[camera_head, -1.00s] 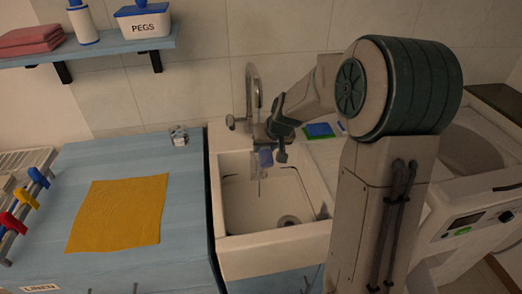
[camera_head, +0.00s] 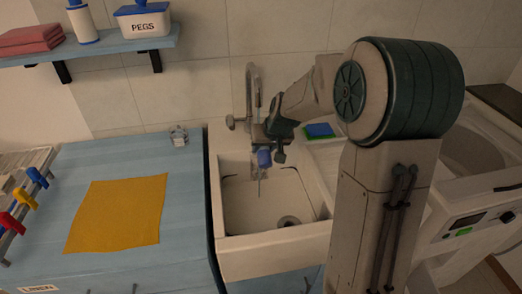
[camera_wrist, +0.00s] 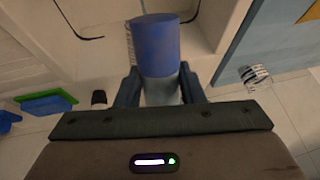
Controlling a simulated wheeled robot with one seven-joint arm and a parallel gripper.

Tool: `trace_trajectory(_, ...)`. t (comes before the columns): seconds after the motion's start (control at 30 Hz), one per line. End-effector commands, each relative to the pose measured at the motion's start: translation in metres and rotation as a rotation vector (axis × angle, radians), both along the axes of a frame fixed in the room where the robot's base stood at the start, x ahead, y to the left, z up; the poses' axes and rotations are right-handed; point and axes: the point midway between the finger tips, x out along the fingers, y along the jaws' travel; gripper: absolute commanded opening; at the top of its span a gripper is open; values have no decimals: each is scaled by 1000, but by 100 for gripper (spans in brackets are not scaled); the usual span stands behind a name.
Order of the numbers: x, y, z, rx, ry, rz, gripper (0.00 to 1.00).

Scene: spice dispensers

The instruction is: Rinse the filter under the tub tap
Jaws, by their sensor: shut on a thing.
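The filter (camera_wrist: 155,45) is a blue cylinder with a paler grey part between my fingers in the wrist view. My gripper (camera_wrist: 160,88) is shut on that grey part, with the blue end pointing away from the palm. In the head view the blue part of the filter (camera_head: 264,158) shows above the sink basin (camera_head: 250,207), near its back. The tap (camera_head: 252,92) arches up behind it. A thin pale streak hangs below the filter; I cannot tell whether it is water. My gripper (camera_head: 272,143) is partly hidden in the head view.
A blue-and-green sponge (camera_head: 319,130) lies on the ledge right of the basin. A small clear object (camera_head: 179,136) stands on the blue counter at left, near a yellow cloth (camera_head: 118,213). A washing machine (camera_head: 470,215) is at right. A shelf (camera_head: 100,48) hangs above the counter.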

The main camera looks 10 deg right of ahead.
Motion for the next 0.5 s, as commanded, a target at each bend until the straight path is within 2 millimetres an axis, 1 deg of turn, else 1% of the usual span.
trace_trajectory(0.1, 2, -4, -1, 0, 0, -1, 8)
trace_trajectory(0.33, 1, -5, 0, 0, 0, -1, 8)
trace_trajectory(0.5, -8, -9, -2, 0, -2, -3, 8)
